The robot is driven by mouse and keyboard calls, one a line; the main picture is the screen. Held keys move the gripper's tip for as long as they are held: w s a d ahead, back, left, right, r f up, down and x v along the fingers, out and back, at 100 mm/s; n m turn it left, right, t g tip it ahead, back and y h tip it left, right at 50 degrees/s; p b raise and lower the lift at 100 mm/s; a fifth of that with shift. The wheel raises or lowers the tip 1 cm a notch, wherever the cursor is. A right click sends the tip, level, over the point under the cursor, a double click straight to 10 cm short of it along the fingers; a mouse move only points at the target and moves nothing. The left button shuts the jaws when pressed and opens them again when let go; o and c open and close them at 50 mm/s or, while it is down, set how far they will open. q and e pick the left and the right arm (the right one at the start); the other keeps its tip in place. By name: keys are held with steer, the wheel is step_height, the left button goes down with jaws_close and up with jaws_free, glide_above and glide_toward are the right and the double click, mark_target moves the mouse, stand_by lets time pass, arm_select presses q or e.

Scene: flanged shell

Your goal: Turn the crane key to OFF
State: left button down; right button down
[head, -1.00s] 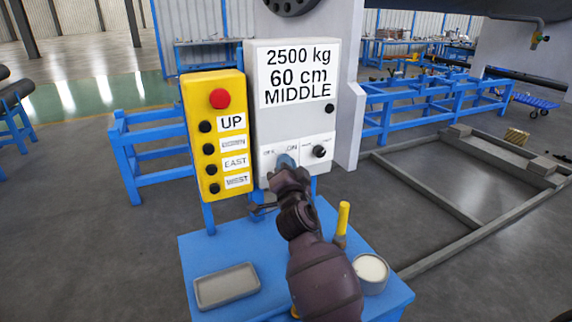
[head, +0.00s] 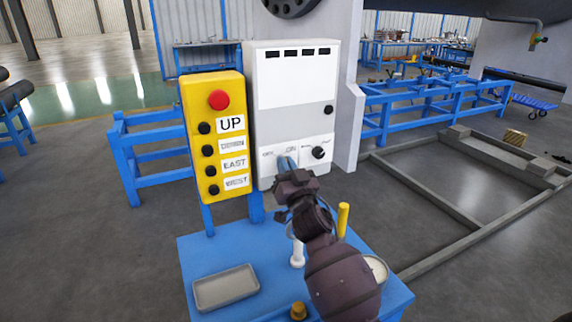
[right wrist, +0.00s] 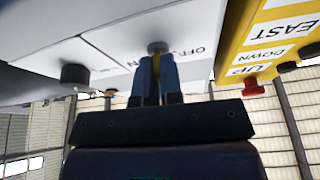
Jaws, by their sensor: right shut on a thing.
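The crane key sits in the lower panel of the white control box (head: 292,125), between the OFF and ON labels. My right gripper (head: 287,166) is at that panel, its blue fingers shut on the key. Most of the key is hidden by the fingers. The box's display above is blank white, with several dark dashes along its top. My left gripper is not in view.
A yellow button box (head: 211,135) with a red button (head: 219,100) stands left of the control box. A black knob (head: 318,152) is right of the key. The blue table (head: 220,255) below bears a grey tray (head: 226,288), a yellow cylinder (head: 342,218) and a round container (head: 376,268).

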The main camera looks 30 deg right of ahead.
steer(key=n+y, duration=0.1)
steer(key=n, duration=0.1)
steer(key=n+y+p, duration=0.1)
steer(key=n, duration=0.1)
steer(key=n+y+p, duration=0.1)
steer(key=n, duration=0.2)
steer(key=shift+d+r+y, duration=0.1)
steer(key=shift+r+y, duration=0.2)
steer(key=n+y+p, duration=0.1)
steer(key=n, duration=0.2)
steer(key=n+g+y+p, duration=0.1)
steer(key=n+y+p, duration=0.1)
steer(key=n, duration=0.1)
steer(key=shift+n+p, duration=0.3)
steer(key=shift+n, duration=0.3)
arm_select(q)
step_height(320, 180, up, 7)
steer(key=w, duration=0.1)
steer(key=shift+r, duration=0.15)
arm_select(e)
steer(key=shift+f+g+y, duration=0.1)
steer(key=shift+g+y, duration=0.2)
steer(key=shift+n, duration=0.3)
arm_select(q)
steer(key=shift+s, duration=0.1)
arm_select(e)
steer(key=c, duration=1.3)
jaws_free()
steer(key=shift+w+f, duration=0.1)
steer(key=shift+f, duration=0.05)
